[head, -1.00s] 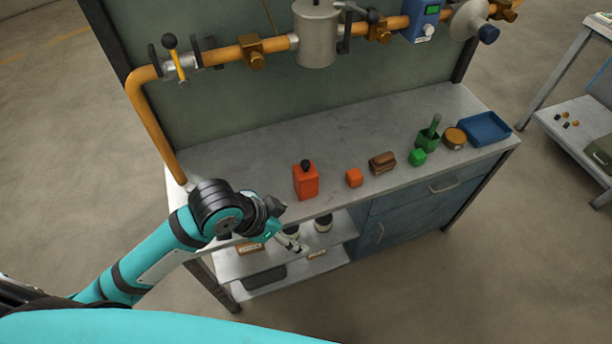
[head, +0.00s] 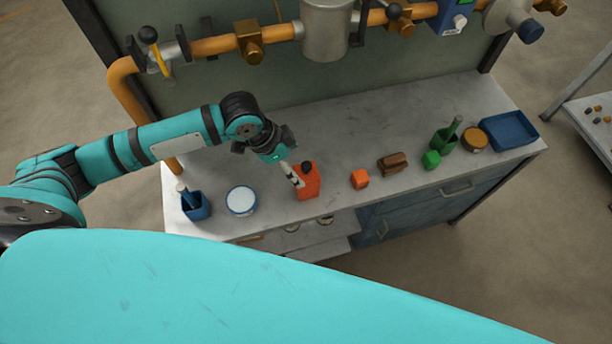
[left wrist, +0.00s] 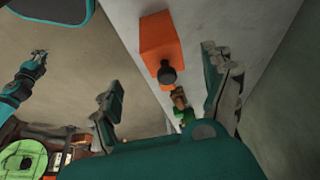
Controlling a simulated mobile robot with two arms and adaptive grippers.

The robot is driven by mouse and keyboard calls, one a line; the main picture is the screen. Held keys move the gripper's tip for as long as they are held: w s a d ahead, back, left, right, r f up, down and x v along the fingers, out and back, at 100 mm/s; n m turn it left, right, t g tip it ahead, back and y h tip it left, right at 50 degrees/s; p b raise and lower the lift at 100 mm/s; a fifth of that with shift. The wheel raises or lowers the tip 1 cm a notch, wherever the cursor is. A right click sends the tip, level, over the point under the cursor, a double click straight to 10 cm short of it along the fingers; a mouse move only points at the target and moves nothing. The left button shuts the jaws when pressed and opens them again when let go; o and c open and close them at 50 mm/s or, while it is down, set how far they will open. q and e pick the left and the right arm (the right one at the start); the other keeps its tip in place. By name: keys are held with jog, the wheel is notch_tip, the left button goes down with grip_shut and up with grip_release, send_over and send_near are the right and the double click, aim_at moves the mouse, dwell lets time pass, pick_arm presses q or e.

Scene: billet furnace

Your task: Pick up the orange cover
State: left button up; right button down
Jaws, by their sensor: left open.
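An orange block with a black knob on top (head: 308,183) stands upright on the grey bench and best fits the orange cover. In the left wrist view the orange block (left wrist: 160,38) shows ahead with its knob toward the camera. My left gripper (head: 291,174) is just left of the block in the head view. In the left wrist view my left gripper (left wrist: 163,72) has its fingers spread with nothing held; whether they touch the block is unclear. My right gripper (left wrist: 40,57) appears small at the left of the left wrist view, its jaws too small to judge.
An orange cube (head: 360,179), brown block (head: 393,163), green cube (head: 432,160), green holder (head: 445,140), round tin (head: 474,140) and blue tray (head: 510,131) line the bench rightward. A blue cup (head: 197,207) and white-topped tin (head: 241,201) stand left. Pipework (head: 220,45) crosses behind.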

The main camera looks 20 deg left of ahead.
aim_at(301, 169)
pick_arm(q)
jog(key=x, duration=0.3)
jog(key=shift+w+f, duration=0.15)
jog(key=shift+w, duration=0.2)
jog(key=shift+d+f, duration=0.25)
jog(key=shift+f, duration=0.2)
jog(key=shift+f+p, duration=0.25)
jog(key=shift+p, duration=0.15)
jog(key=p+x, duration=0.1)
jog(key=x, duration=0.3)
jog(key=shift+w+f, duration=0.1)
jog(key=shift+f, duration=0.3)
jog(key=c, duration=1.4)
pick_arm(e)
jog(key=shift+t, duration=0.4)
jog(key=w, duration=0.1)
jog(key=w+r, duration=0.1)
jog(key=w, duration=0.1)
jog(key=w+r, duration=0.1)
jog(key=shift+w+a, duration=0.15)
jog(key=shift+w, duration=0.25)
pick_arm(q)
jog(key=shift+r, duration=0.15)
pick_arm(e)
jog(key=shift+s, duration=0.15)
